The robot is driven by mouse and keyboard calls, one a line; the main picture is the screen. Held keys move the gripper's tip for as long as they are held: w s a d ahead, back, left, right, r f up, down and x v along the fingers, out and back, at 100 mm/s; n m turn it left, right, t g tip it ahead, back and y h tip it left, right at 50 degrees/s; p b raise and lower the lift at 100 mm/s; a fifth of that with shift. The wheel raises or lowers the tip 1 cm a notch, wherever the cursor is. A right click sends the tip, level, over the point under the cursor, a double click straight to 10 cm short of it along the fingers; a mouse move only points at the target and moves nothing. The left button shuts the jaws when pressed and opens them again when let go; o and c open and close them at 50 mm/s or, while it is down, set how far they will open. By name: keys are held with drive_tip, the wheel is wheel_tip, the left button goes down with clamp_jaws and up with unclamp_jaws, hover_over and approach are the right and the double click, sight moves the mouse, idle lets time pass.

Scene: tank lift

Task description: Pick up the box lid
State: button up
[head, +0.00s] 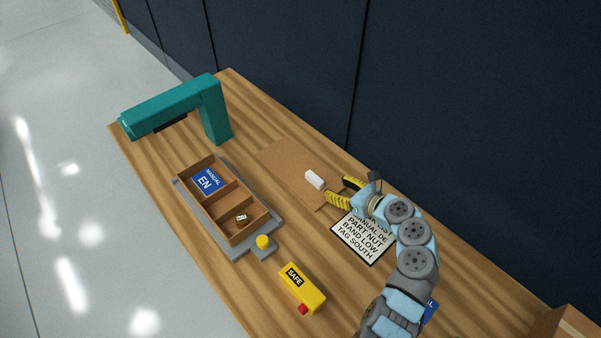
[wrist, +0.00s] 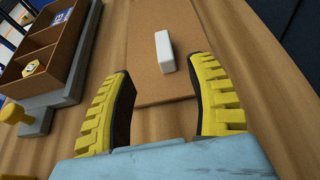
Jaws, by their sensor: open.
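The box lid is a flat brown panel (head: 283,158) lying on the wooden table, with a white block-like handle (head: 314,180) on it. In the wrist view the lid (wrist: 145,88) lies ahead, and the white handle (wrist: 165,51) stands up beyond the fingertips, slightly right of centre. My gripper (head: 339,190) is open and empty, with yellow ribbed fingers, over the lid's near right end. In the head view the handle is just left of the fingertips, apart from them. The gripper hides part of the lid's edge.
An open brown compartment box (head: 246,232) sits on a grey base (head: 233,253), holding a blue manual (head: 208,181) and a small part (head: 241,217). A teal arch-shaped device (head: 214,115), a yellow SAFE box (head: 302,288) and a text sheet (head: 362,240) are nearby. A dark wall (head: 430,90) stands behind.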

sight(315, 177)
drive_tip(key=b+x, duration=0.1)
drive_tip(key=x, duration=0.5)
drive_tip(key=shift+w+a+f, duration=0.15)
drive_tip(key=shift+w, duration=0.05)
drive_tip(key=shift+d+f+b+x, duration=0.15)
drive_tip(key=shift+b+x, duration=0.3)
drive_tip(key=shift+x, duration=0.5)
drive_tip(key=shift+d+f+b+x, duration=0.15)
drive_tip(key=shift+b+x, duration=0.25)
drive_tip(key=shift+x, duration=0.6)
drive_tip(key=shift+w+a+f, duration=0.15)
drive_tip(key=shift+w+a, duration=0.3)
drive_tip(key=shift+a, duration=0.05)
clamp_jaws()
